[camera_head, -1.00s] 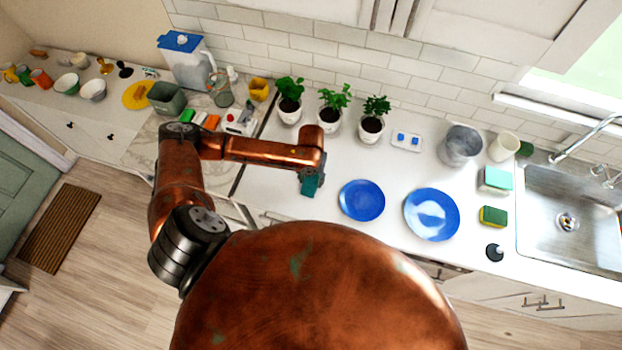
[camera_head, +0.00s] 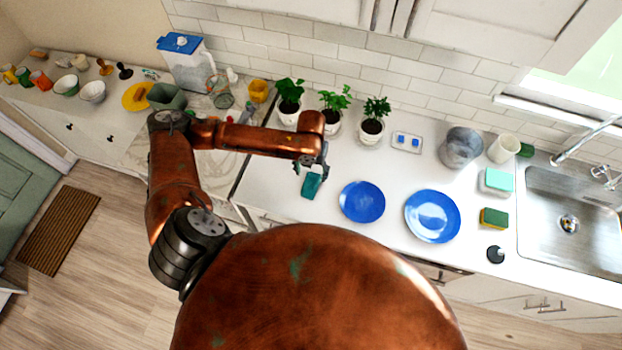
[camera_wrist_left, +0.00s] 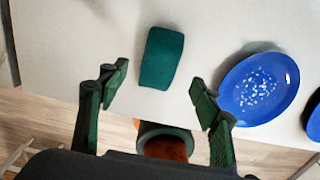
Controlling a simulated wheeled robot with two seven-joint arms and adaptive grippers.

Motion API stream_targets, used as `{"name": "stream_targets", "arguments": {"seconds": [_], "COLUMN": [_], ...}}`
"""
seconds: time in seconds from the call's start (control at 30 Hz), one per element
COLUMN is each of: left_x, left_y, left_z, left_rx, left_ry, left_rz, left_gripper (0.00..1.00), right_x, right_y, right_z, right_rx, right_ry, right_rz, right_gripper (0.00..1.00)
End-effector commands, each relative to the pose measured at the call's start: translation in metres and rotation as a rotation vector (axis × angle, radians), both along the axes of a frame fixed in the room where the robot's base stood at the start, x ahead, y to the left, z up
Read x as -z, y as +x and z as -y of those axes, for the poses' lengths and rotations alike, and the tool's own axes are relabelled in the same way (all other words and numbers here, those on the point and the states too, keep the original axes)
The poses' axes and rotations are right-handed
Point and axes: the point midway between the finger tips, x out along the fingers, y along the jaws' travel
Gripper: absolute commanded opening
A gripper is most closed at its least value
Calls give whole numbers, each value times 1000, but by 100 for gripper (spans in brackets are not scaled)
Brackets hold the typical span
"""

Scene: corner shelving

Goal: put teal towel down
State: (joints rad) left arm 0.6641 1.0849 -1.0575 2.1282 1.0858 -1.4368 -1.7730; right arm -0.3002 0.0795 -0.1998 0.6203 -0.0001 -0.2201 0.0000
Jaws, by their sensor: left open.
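The teal towel (camera_head: 312,186) lies on the white counter, left of the smaller blue plate (camera_head: 361,202). It also shows in the left wrist view as a dark teal folded block (camera_wrist_left: 161,58), flat on the counter near its front edge. My left gripper (camera_head: 311,172) is just behind the towel in the head view. In the left wrist view the fingers of my left gripper (camera_wrist_left: 160,92) are spread wide with nothing between them, and the towel lies beyond their tips, apart from them. My right gripper is in neither view.
A larger blue plate (camera_head: 432,216) lies farther right, before the sink (camera_head: 570,222). Several potted plants (camera_head: 372,128) stand along the back wall. A green-yellow sponge (camera_head: 493,218) is near the sink. The counter between towel and plants is mostly clear.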

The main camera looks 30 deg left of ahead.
Motion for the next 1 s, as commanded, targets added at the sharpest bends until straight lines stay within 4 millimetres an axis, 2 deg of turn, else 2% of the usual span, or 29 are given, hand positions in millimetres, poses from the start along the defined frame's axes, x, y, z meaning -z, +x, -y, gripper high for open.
{"name": "stream_targets", "arguments": {"seconds": [0.1,0.33,1.0], "left_x": [-24,-50,-55], "left_y": [1,1,0], "left_z": [0,0,0], "left_rx": [1,-1,0], "left_ry": [0,0,0], "left_rz": [3,1,-2], "left_gripper": [58,58,58], "right_x": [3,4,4], "right_y": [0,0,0], "right_z": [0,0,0], "right_rx": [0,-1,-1], "right_ry": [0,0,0], "right_rz": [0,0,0], "right_gripper": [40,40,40]}}
